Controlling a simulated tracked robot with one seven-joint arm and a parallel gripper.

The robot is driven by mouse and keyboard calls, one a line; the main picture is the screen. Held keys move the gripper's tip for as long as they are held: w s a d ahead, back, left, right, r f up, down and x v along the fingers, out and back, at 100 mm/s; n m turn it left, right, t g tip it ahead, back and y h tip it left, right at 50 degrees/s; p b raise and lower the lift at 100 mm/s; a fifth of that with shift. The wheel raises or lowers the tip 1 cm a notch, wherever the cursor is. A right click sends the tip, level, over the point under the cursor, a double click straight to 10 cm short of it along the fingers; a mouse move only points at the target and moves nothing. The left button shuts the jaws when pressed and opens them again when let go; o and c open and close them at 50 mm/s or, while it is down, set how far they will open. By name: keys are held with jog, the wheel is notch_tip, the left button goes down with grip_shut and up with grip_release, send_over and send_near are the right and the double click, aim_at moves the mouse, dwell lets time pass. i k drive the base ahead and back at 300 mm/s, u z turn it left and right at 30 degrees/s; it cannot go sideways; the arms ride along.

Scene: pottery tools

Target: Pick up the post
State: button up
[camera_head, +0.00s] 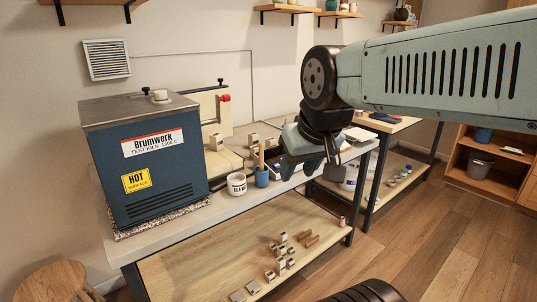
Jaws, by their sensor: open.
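No single thing is plainly marked as the post. Small pale blocks that may be kiln posts stand on the bench top, one near the blue kiln (216,141) and another further right (254,139). Several similar blocks (280,266) stand on the lower wooden shelf, beside short brown cylinders (309,241). My gripper (311,168) points down over the right part of the bench top, open, with nothing visible between its fingers. It hides part of the bench and of a dark tray-like thing behind it.
The blue kiln (155,165) fills the left of the bench (215,205). A white labelled cup (237,184) and a blue cup with tools (262,177) stand left of my gripper. A second table (400,126) is behind right. Wooden floor is clear at right.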

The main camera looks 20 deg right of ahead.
aim_at(270, 142)
jog(key=z, duration=0.2)
jog(key=k, duration=0.2)
jog(key=u, duration=0.4)
jog(key=i, duration=0.15)
jog(key=z, duration=2.5)
jog(key=i, duration=1.6)
jog(key=u, duration=2.4)
